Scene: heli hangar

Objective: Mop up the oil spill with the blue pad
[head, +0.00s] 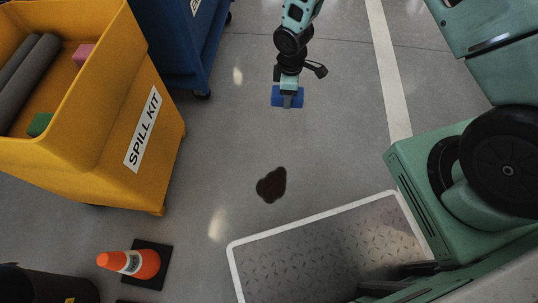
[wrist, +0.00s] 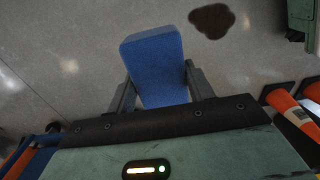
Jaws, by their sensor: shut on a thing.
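The oil spill (head: 271,184) is a dark brown blotch on the grey floor, near the middle of the head view. It also shows at the top of the wrist view (wrist: 212,21). The blue pad (wrist: 154,62) is a block held between the two fingers of my gripper (wrist: 158,88). In the head view, my gripper (head: 288,99) and the blue pad (head: 276,96) are above the spill in the picture, apart from it. The pad's height over the floor is hard to tell.
A yellow spill kit bin (head: 158,175) with grey rolls and pink and green blocks stands at left. A blue cart (head: 183,50) is behind it. An orange cone (head: 134,263) stands at lower left. A white-edged tread plate (head: 300,265) lies below the spill. Floor around the spill is clear.

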